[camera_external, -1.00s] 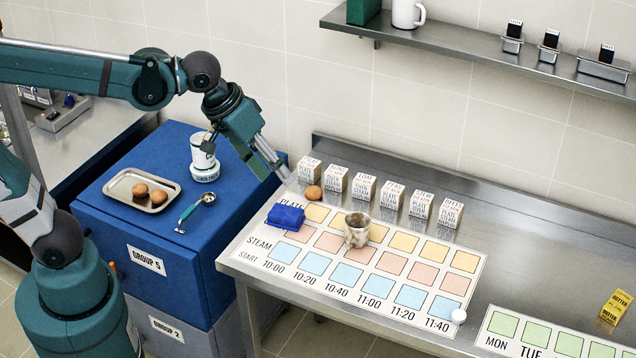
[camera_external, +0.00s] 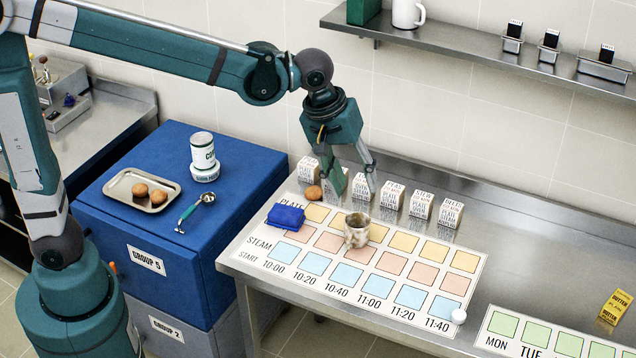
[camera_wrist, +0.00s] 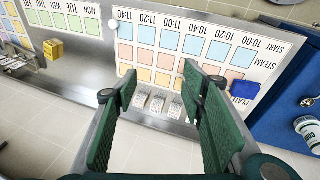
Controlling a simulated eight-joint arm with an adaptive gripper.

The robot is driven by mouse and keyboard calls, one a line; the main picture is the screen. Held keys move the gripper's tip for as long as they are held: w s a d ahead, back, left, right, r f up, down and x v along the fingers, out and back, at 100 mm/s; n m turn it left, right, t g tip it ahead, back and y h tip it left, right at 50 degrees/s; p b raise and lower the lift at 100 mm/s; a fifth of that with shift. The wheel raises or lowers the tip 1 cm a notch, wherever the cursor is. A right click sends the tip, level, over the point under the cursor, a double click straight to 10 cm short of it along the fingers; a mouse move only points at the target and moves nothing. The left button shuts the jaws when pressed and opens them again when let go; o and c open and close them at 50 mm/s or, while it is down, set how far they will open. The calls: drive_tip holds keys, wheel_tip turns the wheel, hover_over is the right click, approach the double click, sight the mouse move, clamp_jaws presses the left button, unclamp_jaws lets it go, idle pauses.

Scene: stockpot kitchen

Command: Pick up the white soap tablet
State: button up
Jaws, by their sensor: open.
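A small white round piece, which looks like the soap tablet (camera_external: 459,316), lies at the front right corner of the time chart, by the 11:40 column. In the wrist view the white piece (camera_wrist: 112,24) shows near the top, beside the 11:40 label. My gripper (camera_external: 353,188) is open and empty, above the row of small boxes at the back of the table, well behind and left of the white piece. In the wrist view my gripper's two green fingers (camera_wrist: 160,82) stand wide apart.
Small labelled boxes (camera_external: 421,203) line the chart's back edge, with a brown ball (camera_external: 313,192) beside them. A yellow box (camera_external: 615,306) is far right. The chart's right half is mostly clear.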

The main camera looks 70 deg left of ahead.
drive_tip(key=w+d+f+n+g, duration=0.1)
drive_tip(key=w+d+f+n, duration=0.3)
drive_tip(key=w, duration=0.3)
drive_tip(key=w+d+f+n+g, duration=0.1)
drive_tip(key=w+d+f, duration=0.3)
drive_tip(key=w+f, duration=0.25)
drive_tip(key=n+g, duration=0.2)
drive_tip(key=n, duration=0.3)
approach(459, 314)
drive_tip(key=shift+s+a+f+y+b, duration=0.1)
drive_tip(key=shift+s+f+y+b, duration=0.05)
drive_tip(key=shift+y+b, duration=0.2)
drive_tip(key=shift+d+f+n, duration=0.2)
drive_tip(key=shift+f+n, duration=0.1)
drive_tip(key=shift+f, duration=0.15)
drive_tip(key=shift+f, duration=1.25)
drive_tip(key=shift+f, duration=0.15)
drive_tip(key=shift+d+f, duration=0.15)
drive_tip(key=shift+f, duration=2.3)
